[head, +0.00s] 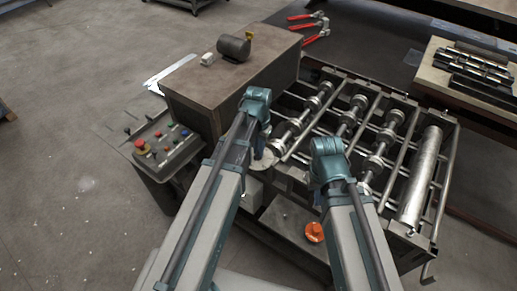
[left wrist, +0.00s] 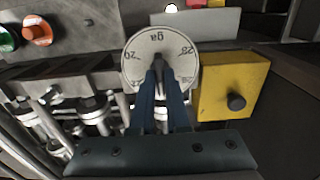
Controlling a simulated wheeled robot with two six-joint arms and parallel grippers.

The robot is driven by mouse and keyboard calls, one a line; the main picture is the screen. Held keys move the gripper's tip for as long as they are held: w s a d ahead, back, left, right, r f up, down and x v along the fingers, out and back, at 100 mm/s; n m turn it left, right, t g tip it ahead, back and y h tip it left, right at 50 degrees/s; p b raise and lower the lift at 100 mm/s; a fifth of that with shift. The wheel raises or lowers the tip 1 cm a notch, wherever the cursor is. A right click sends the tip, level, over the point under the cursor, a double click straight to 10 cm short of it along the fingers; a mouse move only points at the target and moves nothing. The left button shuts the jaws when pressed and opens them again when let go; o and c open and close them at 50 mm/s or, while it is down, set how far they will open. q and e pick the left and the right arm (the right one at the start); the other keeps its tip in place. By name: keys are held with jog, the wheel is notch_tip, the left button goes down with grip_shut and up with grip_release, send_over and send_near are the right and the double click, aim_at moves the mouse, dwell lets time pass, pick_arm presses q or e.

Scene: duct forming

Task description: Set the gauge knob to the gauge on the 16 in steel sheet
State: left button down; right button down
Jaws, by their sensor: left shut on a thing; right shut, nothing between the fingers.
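The gauge knob is at the middle of a round white dial (left wrist: 132,66) marked "ga" with numbers around its rim, upside down in the left wrist view. My left gripper (left wrist: 163,68) is shut on the knob, its blue fingers covering most of it and the lower dial. In the head view the dial (head: 264,160) shows at the machine's near side, under my left gripper (head: 260,150). My right gripper (head: 318,198) is shut and empty, mostly hidden by its own wrist, above the machine's near edge. I cannot make out a sheet labelled 16 in.
A roller machine (head: 410,190) spans the right. A button panel (head: 165,145) stands left, beside a brown cabinet (head: 200,95) bearing a dark cylinder (head: 233,47). An orange knob (head: 314,232) is low in front. A yellow block (left wrist: 225,85) adjoins the dial.

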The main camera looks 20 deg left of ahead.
dwell(0.3)
pick_arm(q)
jog(key=c, duration=0.9)
grip_release()
jog(key=shift+r, duration=0.1)
notch_tip(320, 180, up, 14)
jog(key=p, duration=1.3)
jog(key=shift+f+p, duration=0.2)
jog(key=shift+p, duration=0.2)
